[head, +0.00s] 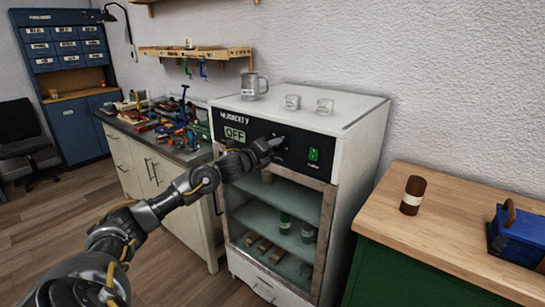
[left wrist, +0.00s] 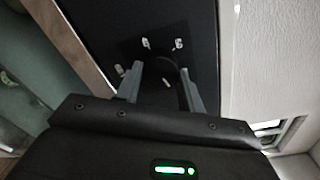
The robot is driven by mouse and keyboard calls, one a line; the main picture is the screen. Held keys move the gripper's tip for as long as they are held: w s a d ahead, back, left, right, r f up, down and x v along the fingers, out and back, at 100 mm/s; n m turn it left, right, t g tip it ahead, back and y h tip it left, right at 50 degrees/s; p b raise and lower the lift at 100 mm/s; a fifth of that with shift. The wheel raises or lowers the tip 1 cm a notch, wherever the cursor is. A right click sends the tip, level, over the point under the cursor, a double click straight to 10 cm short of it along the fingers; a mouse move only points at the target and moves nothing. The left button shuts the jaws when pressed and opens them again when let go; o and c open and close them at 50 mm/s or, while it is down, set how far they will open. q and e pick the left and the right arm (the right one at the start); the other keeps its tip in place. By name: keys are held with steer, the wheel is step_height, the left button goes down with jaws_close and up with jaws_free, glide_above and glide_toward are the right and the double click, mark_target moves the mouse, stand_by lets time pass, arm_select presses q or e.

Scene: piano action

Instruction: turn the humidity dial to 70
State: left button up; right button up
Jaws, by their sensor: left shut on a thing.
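The humidity cabinet (head: 345,160) is white, with a black control panel (head: 298,160) along its top front. The panel is lettered HUMIDITY, and its small display (head: 235,134) reads OFF. My left gripper (head: 275,144) reaches the panel right of the display and hides most of the dial. In the left wrist view, the two grey fingers of my left gripper (left wrist: 162,82) are shut on a dark dial (left wrist: 170,68). Small white marks (left wrist: 146,43) show around it, too blurred to read. The dial's setting cannot be told. My right gripper is not in view.
A green switch (head: 314,154) sits right of the dial. A metal mug (head: 253,86) and two small light cups (head: 325,105) stand on the cabinet top. A cluttered counter (head: 165,130) is at left; a wooden-topped bench (head: 455,220) with a brown bottle (head: 413,195) is at right.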

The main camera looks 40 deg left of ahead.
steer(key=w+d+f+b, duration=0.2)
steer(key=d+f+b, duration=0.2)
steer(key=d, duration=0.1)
arm_select(q)
steer(key=m+b, duration=0.1)
steer(key=m, duration=0.5)
steer(key=shift+f+m+b, duration=0.15)
steer(key=shift+m+b, duration=0.15)
steer(key=shift+b, duration=0.1)
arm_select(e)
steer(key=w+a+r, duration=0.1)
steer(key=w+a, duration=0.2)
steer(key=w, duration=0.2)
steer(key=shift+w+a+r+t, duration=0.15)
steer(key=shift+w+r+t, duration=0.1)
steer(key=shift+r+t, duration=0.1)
arm_select(q)
steer(key=o, duration=1)
steer(key=shift+c, duration=0.2)
